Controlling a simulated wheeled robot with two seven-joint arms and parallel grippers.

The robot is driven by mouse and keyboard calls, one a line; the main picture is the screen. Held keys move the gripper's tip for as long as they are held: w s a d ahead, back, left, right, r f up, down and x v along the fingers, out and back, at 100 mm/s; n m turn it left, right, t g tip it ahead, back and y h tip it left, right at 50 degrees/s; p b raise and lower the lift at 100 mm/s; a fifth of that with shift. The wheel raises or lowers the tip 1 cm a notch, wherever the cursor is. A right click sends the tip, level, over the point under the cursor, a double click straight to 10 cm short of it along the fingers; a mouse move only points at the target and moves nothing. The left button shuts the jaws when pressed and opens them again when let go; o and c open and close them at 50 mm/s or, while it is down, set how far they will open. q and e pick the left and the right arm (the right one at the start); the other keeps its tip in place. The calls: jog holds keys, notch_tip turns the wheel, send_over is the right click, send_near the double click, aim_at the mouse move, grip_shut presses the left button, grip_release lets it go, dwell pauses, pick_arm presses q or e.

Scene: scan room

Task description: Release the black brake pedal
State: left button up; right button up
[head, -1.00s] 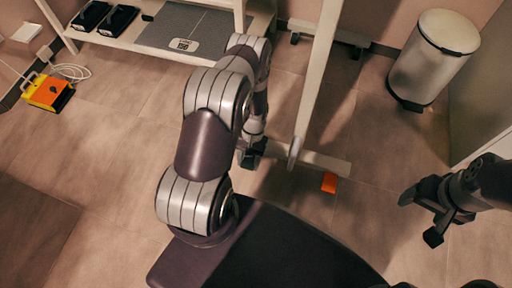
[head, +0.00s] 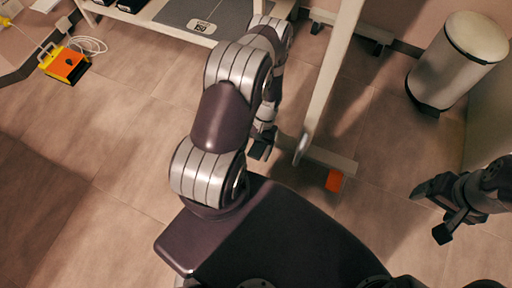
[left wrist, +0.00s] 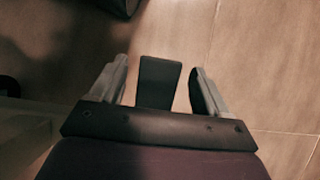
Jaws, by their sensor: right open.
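The black brake pedal (left wrist: 158,82) shows in the left wrist view as a dark flat pad between the fingers of my left gripper (left wrist: 157,92). The fingers stand apart, with a visible gap on each side of the pad. In the head view my left gripper (head: 262,148) is low beside the foot of a pale frame, partly hidden by my arm; I cannot make out the pedal there. An orange-red pedal (head: 334,180) sits at the right end of that foot. My right gripper (head: 430,212) is open and empty at the right, above the floor.
A pale upright post (head: 330,85) rises right beside my left gripper. A white bin (head: 458,60) stands at the back right. A yellow and orange box (head: 63,65) lies on the floor at left. A shelf with a grey scale (head: 205,22) is behind.

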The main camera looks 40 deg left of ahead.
pick_arm(q)
jog(key=p+v, duration=0.6)
jog(key=v, duration=0.6)
jog(key=shift+w+r, duration=0.2)
jog(key=shift+r, duration=0.1)
